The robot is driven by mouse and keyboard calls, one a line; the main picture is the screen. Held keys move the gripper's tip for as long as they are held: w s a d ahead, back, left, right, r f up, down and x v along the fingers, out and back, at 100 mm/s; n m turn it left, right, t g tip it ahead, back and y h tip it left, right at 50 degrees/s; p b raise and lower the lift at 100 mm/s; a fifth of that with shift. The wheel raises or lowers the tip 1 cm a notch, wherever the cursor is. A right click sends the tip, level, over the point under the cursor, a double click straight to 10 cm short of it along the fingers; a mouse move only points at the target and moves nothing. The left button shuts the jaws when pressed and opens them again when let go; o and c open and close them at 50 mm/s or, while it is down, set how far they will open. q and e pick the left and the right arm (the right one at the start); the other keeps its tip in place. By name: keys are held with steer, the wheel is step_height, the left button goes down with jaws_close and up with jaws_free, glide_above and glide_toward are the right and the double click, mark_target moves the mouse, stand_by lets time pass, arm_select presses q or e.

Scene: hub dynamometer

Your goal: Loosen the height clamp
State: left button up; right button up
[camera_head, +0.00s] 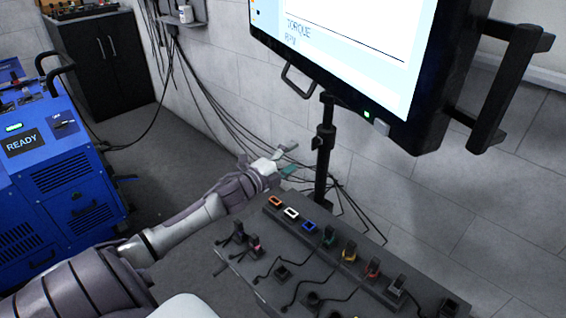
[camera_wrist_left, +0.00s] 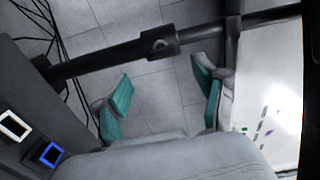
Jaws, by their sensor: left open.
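The height clamp (camera_head: 325,136) is a black collar on the upright black pole (camera_head: 323,172) below the large screen. In the left wrist view the clamp (camera_wrist_left: 160,42) lies across the upper middle, where the thicker and thinner parts of the pole meet. My left gripper (camera_head: 288,160) is open, with its fingers spread to the left of the pole and a little lower than the clamp. In the left wrist view its teal-padded fingers (camera_wrist_left: 163,97) are empty, and the clamp appears beyond them, apart from both. My right gripper is out of view.
The screen (camera_head: 350,42) with its side handle (camera_head: 508,88) overhangs the pole. A dark console (camera_head: 300,255) with coloured sockets and cables stands just below my left gripper. Loose cables (camera_head: 215,105) hang along the wall. A blue machine (camera_head: 45,190) stands at left.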

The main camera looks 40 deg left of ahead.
arm_select(q)
steer(key=shift+s+a, duration=0.15)
steer(key=shift+s, duration=1.4)
